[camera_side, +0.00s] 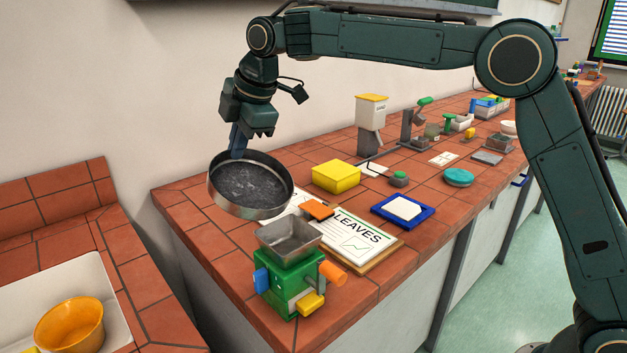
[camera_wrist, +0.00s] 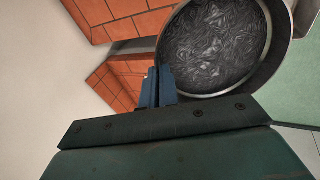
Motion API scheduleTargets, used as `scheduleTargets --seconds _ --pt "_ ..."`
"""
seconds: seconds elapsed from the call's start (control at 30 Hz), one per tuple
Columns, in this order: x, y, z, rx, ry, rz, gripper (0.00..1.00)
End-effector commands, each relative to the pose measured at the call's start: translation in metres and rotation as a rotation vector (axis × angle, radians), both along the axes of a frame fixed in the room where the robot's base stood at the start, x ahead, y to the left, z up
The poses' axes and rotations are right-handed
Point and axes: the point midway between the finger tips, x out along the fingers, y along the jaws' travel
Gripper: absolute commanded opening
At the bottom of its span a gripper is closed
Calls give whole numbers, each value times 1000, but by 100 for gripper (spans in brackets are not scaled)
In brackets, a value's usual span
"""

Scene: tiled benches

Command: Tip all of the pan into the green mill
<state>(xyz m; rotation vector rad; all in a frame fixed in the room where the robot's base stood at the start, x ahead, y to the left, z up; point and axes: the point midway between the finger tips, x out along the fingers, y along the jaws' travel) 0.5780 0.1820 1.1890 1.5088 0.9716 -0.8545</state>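The pan (camera_side: 246,209) is a round metal dish with dark, shredded-looking contents (camera_side: 250,182) across its floor. My gripper (camera_side: 237,154) is shut on its rim at the back left and holds it up, tilted toward the side camera. The wrist view shows the blue fingers (camera_wrist: 160,88) at the pan's rim, with the contents (camera_wrist: 212,45) still inside. The green mill (camera_side: 292,284) stands on the bench's near corner, below and right of the pan. Its grey square hopper (camera_side: 289,240) is open on top. The hopper's floor shows no dark contents.
A clipboard marked LEAVES (camera_side: 358,239) lies behind the mill with an orange block (camera_side: 317,209) near it. A yellow box (camera_side: 336,176) and a blue tray (camera_side: 388,212) stand farther back. A sink (camera_side: 105,290) with an orange bowl (camera_side: 70,325) is at left.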

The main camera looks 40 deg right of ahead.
Motion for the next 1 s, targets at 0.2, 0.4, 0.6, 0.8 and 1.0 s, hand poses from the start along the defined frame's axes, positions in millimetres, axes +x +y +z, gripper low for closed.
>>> scheduleTargets --seconds 0.2,0.4,0.6,0.8,1.0 --pt "-3 -1 4 9 -29 0 0" --pt "-10 -3 13 32 -102 0 0" --pt "-14 -4 20 51 -163 0 0" --pt "-15 -4 21 54 -172 0 0" --pt "-15 -5 22 56 -177 0 0"
